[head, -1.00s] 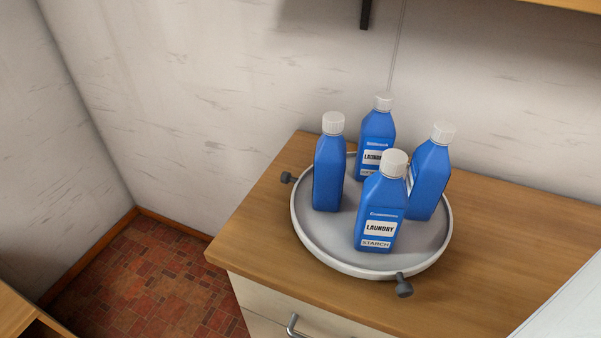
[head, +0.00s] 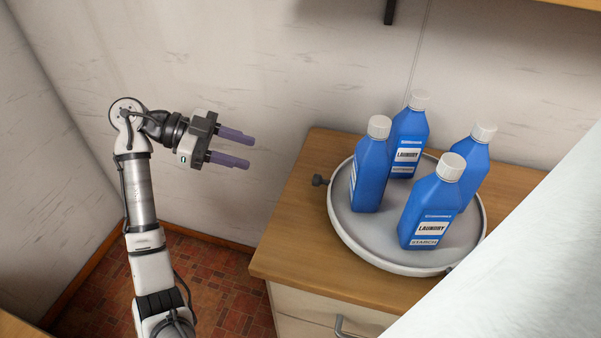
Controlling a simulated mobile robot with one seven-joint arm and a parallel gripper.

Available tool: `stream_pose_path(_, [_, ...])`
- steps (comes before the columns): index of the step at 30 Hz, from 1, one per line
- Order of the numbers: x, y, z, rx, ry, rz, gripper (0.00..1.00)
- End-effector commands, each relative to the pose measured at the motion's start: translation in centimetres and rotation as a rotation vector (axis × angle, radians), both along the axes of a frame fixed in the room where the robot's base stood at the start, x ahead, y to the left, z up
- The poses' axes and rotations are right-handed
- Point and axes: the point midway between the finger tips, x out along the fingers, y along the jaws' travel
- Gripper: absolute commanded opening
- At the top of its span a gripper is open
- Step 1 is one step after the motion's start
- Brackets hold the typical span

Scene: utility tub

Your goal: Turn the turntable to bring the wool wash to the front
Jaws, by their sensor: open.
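A round grey turntable (head: 357,236) with a raised rim sits on the wooden cabinet top and carries blue bottles with white caps. The front bottle (head: 432,208) reads LAUNDRY STARCH. The left bottle (head: 370,170) and the right bottle (head: 474,165) show no readable label. The back bottle (head: 408,140) reads LAUNDRY, with a lower line too small to read. No bottle is legible as wool wash. A dark knob (head: 320,180) sticks out from the turntable's left rim. My gripper (head: 243,150) is open and empty, in the air left of the turntable and apart from it.
The cabinet top (head: 300,235) has bare wood left of the turntable. A drawer handle (head: 345,328) is on the cabinet front. A pale surface (head: 520,270) covers the lower right and hides part of the turntable's front right edge. A wall (head: 280,60) stands behind.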

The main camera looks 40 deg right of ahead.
Motion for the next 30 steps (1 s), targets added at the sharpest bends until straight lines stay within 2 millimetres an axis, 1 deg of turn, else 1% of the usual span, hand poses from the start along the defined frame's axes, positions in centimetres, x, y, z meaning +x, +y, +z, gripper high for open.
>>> stream_pose_path(3, [-0.9, -0.2, -0.4, 0.007, 0.004, -0.071, 0.44])
stream_pose_path(7, [-1.9, -1.1, -0.9, 0.006, 0.006, -0.081, 0.44])
stream_pose_path(21, [-7.3, -7.6, -4.4, 0.008, 0.005, -0.072, 0.44])
stream_pose_path(25, [-8.3, -8.9, -5.1, 0.007, 0.004, -0.072, 0.44])
stream_pose_path(30, [-8.9, -9.6, -5.5, 0.007, 0.004, -0.071, 0.44])
